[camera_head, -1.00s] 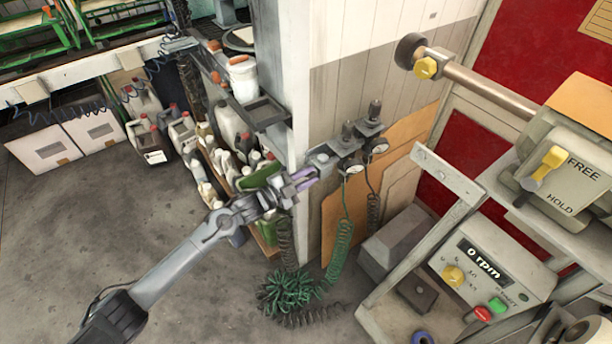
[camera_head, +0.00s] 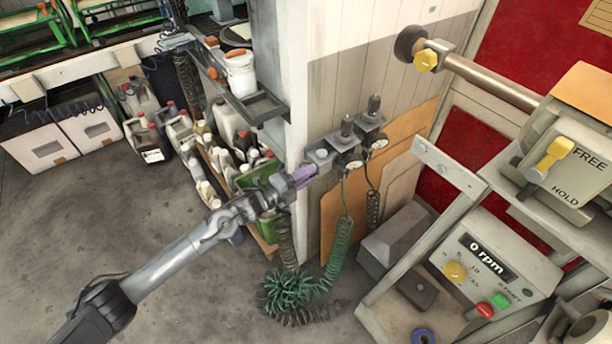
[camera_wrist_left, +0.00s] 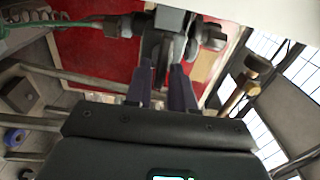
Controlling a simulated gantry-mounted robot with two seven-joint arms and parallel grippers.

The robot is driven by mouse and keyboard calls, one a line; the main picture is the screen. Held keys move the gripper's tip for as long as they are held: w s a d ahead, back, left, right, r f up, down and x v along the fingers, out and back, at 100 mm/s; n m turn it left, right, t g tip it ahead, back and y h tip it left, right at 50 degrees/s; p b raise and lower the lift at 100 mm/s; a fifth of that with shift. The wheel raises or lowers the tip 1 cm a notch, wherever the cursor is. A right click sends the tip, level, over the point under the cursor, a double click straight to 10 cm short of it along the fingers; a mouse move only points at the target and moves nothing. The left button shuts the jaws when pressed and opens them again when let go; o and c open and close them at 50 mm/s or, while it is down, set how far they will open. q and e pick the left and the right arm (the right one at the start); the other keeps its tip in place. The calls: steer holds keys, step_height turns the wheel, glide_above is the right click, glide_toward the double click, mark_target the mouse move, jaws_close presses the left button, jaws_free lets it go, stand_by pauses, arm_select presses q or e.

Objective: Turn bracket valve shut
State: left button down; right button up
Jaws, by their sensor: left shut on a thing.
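The bracket valve (camera_head: 320,155) is a grey fitting at the left end of the wall-mounted regulator row, on the corner post. My left gripper (camera_head: 304,175) reaches it from the lower left, its purple fingertips at the fitting's near side. In the left wrist view, the purple fingers (camera_wrist_left: 157,84) are shut on a grey, flat lever-like part of the valve (camera_wrist_left: 158,52). The fingers and wrist hide much of the handle, so its exact angle is hard to tell. My right gripper is not in view.
Regulators with gauges (camera_head: 378,141) sit just right of the valve. A green coiled hose (camera_head: 343,235) hangs below them. Shelves with jugs (camera_head: 228,118) stand to the left, and a metal frame with a control box (camera_head: 490,265) stands to the right. The floor at left is open.

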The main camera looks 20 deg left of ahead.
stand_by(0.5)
arm_select(q)
steer(key=c, duration=1.2)
jaws_free()
steer(key=shift+p+v, duration=1.4)
steer(key=shift+v, duration=4.05)
steer(key=shift+f, duration=0.1)
